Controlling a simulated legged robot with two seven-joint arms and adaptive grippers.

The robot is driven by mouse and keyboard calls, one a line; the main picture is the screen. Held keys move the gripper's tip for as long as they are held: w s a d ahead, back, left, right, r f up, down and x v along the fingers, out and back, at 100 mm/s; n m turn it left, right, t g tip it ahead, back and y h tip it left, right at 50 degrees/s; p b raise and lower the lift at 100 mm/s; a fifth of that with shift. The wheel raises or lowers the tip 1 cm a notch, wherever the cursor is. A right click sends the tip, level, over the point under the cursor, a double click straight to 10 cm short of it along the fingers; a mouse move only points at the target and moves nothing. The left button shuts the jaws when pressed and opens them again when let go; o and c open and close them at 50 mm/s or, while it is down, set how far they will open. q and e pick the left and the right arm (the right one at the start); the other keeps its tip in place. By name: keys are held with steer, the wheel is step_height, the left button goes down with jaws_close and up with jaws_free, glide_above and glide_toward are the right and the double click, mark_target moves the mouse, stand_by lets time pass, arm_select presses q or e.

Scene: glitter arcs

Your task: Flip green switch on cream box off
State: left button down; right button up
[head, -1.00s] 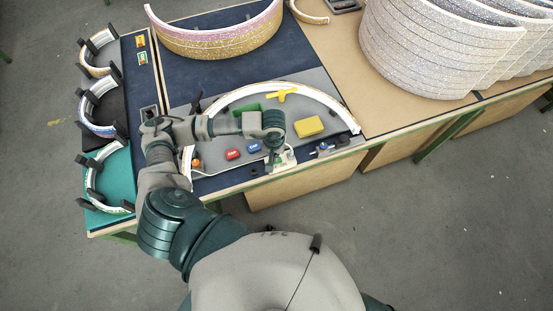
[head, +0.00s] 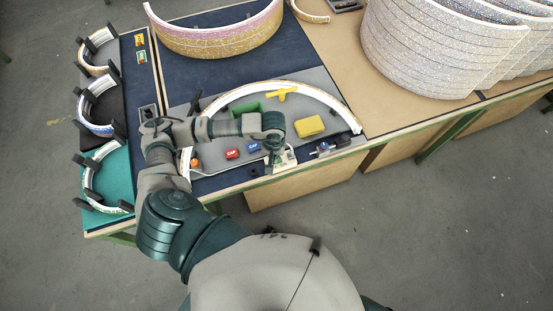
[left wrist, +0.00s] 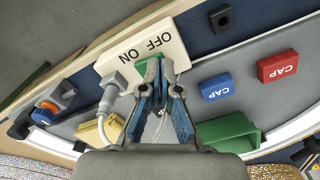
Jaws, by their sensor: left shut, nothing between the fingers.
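The cream box (head: 285,160) lies near the front edge of the table in the head view, partly hidden by my left gripper (head: 276,164). In the left wrist view the cream box (left wrist: 178,58) shows the words ON and OFF, with a cable plugged into it. Its green switch (left wrist: 146,70) sits below the lettering, partly covered by the fingertips. My left gripper (left wrist: 161,70) is shut and empty, its fingertips right at the switch. I cannot tell whether they touch it or which way it is tipped. My right gripper is not in view.
A blue cap block (head: 253,147) and a red cap block (head: 232,154) lie left of the box. A yellow block (head: 310,126), a green part (head: 248,107) and a yellow T-shaped piece (head: 281,95) lie behind, inside a white arc (head: 340,106).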

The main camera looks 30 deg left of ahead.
arm_select(q)
steer(key=shift+f+b, duration=0.3)
steer(key=shift+f, duration=0.05)
steer(key=shift+r, duration=0.2)
steer(key=shift+r+p, duration=0.45)
steer(key=shift+r, duration=0.2)
steer(key=shift+r+p, duration=1.2)
steer(key=shift+r, duration=1.5)
